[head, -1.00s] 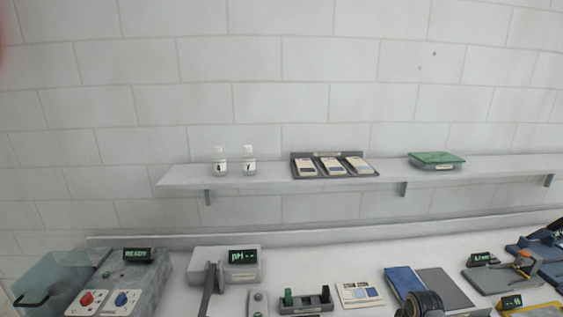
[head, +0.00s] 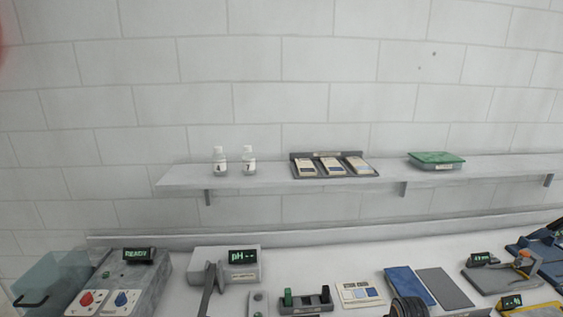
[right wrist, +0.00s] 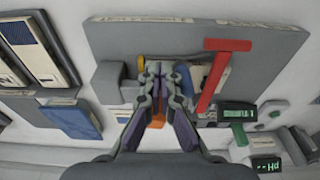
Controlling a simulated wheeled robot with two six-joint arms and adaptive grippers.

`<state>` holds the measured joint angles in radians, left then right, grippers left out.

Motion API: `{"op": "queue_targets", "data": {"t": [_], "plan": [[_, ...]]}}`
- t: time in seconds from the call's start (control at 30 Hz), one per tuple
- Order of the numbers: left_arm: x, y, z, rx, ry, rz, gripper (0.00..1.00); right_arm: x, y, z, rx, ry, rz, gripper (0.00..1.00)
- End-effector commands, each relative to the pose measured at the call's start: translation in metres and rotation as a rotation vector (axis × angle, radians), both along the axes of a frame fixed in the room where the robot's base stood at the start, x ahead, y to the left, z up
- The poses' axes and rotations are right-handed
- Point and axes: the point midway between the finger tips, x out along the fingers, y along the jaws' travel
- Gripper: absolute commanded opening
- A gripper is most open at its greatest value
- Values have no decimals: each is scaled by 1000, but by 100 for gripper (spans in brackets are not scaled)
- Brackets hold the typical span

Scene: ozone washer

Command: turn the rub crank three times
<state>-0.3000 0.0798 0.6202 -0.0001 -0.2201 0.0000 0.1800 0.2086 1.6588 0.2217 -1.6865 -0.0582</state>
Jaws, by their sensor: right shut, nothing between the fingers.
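My right gripper (right wrist: 165,72) is shut and empty in the right wrist view, fingertips together over a grey plate. A red T-shaped bar (right wrist: 214,75) lies just right of the fingers. A small orange part (right wrist: 157,121) shows partly between the fingers, largely hidden. In the head view, a grey device (head: 495,279) at the right carries an orange-tipped arm (head: 525,262) and a small display (head: 482,258). I cannot tell for certain which part is the rub crank. My left gripper is not in view.
The bench also holds a READY box (head: 130,280) with red and blue knobs, a pH meter (head: 222,266), a blue pad (head: 408,286) and a grey pad (head: 445,288). A shelf (head: 270,178) above holds bottles, cards and a green-lidded box (head: 436,160).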

Motion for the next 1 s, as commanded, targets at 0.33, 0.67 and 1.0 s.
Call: {"op": "queue_targets", "data": {"t": [0.33,0.67,1.0], "plan": [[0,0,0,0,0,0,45,-1,4,0,0,1,0,0],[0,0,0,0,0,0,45,4,26,0,2,0,0,0],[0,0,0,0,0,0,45,5,28,0,0,1,0,0]]}}
